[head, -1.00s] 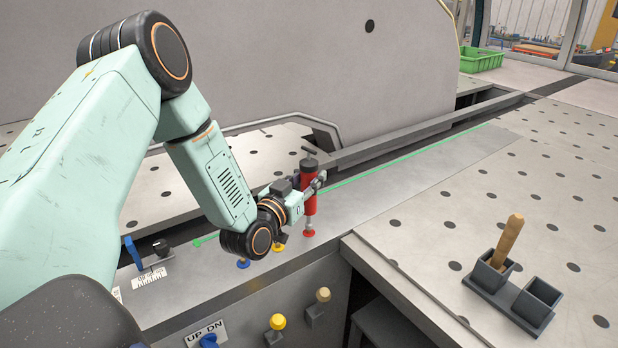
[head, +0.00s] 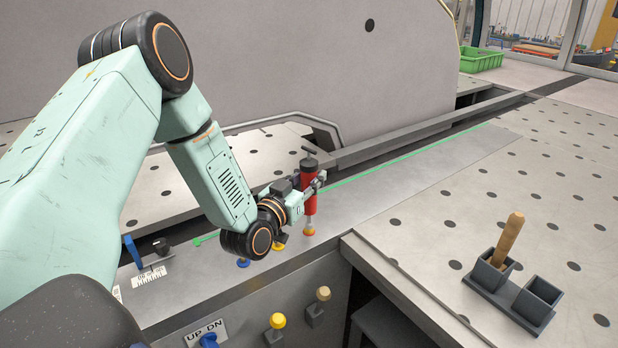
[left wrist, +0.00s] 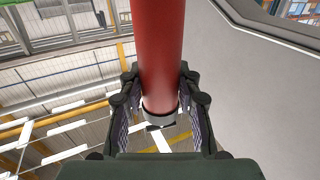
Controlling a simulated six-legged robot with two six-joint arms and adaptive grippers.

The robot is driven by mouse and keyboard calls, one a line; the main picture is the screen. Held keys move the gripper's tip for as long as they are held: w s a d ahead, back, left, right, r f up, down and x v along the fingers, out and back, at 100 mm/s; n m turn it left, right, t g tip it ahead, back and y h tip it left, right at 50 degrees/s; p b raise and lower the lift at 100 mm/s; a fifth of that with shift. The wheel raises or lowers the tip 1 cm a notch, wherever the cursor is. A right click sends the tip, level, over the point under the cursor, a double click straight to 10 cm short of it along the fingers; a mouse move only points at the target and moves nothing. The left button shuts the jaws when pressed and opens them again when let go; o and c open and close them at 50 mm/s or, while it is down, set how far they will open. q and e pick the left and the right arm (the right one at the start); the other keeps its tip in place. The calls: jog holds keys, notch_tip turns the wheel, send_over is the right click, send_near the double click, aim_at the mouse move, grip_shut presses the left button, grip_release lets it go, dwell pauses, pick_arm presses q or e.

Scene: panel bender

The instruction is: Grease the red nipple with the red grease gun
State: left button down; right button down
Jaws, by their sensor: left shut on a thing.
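The red grease gun (head: 310,200) stands upright with its dark T-handle on top and its nozzle pointing down. My left gripper (head: 317,184) is shut on its red barrel, which also shows between the fingers in the left wrist view (left wrist: 157,60). The nozzle end meets the nipple (head: 309,232) on the grey strip; contact looks likely, but its exact seating is too small to tell. That nipple now looks orange with a paler top. A yellow nipple (head: 279,247) and a blue nipple (head: 243,263) sit to its left, partly beside my wrist. My right gripper is out of view.
A dark two-pocket holder (head: 490,284) stands on the perforated table at right, with a wooden handle (head: 510,240) in one pocket. Yellow (head: 277,321) and beige (head: 323,293) knobs stick out of the front panel. A green crate (head: 482,60) is far back. The strip right of the gun is clear.

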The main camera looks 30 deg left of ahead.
aim_at(309, 159)
pick_arm(q)
jog(key=shift+s+f, duration=0.1)
dwell(0.3)
jog(key=shift+r+p, duration=0.8)
notch_tip(309, 159, up, 3)
jog(key=shift+f+p, duration=0.2)
jog(key=shift+p, duration=0.85)
jog(key=shift+r+p, duration=1.35)
jog(key=shift+r, duration=0.15)
jog(key=shift+f, duration=0.15)
